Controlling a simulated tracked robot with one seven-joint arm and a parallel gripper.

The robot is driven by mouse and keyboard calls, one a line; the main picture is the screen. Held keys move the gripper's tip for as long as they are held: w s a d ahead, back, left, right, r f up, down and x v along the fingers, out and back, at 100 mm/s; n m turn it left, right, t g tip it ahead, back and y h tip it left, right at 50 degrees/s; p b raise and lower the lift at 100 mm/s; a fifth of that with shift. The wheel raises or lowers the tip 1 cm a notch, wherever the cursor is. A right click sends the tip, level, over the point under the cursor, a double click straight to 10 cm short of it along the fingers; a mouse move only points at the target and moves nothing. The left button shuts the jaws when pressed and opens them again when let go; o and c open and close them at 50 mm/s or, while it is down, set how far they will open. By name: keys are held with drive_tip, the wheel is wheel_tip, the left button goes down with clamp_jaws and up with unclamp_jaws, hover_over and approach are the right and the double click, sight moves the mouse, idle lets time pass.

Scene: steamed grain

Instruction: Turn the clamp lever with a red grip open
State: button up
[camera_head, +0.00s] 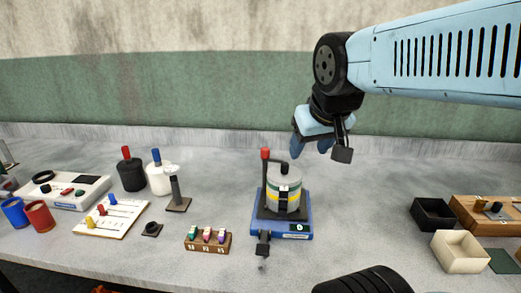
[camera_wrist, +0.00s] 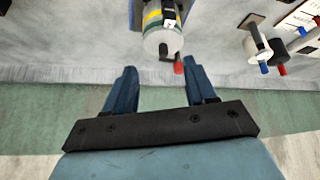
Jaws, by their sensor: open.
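The clamp lever's red grip (camera_head: 265,154) tops a dark upright bar at the left of a grey canister (camera_head: 284,183) with green and yellow bands. The canister stands on a blue base (camera_head: 297,231) with a small display. In the wrist view the red grip (camera_wrist: 178,69) shows near the right fingertip, with the canister (camera_wrist: 163,40) beyond. My gripper (camera_head: 312,148) is open and empty, above and to the right of the lever in the head view. It also shows in the wrist view (camera_wrist: 160,68). I cannot tell whether a finger touches the grip.
A small rack (camera_head: 208,241) with coloured pieces stands left of the base. A stand (camera_head: 177,190) and black and white bottles (camera_head: 131,174) are farther left. A black box (camera_head: 432,214) and a cream box (camera_head: 459,251) lie right. The counter between is clear.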

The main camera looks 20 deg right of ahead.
drive_tip(key=w+d+r+n+t, duration=0.1)
drive_tip(key=w+d+n+t, duration=0.35)
drive_tip(key=w, duration=0.95)
drive_tip(key=w+d+n+t, duration=0.3)
drive_tip(key=w+d, duration=0.3)
drive_tip(key=w, duration=0.8)
drive_tip(key=n+g+y, duration=0.8)
drive_tip(key=g+y, duration=0.1)
drive_tip(key=y, duration=0.9)
approach(266, 149)
drive_tip(key=shift+m, duration=0.25)
drive_tip(key=x, duration=1)
drive_tip(key=shift+f, duration=0.3)
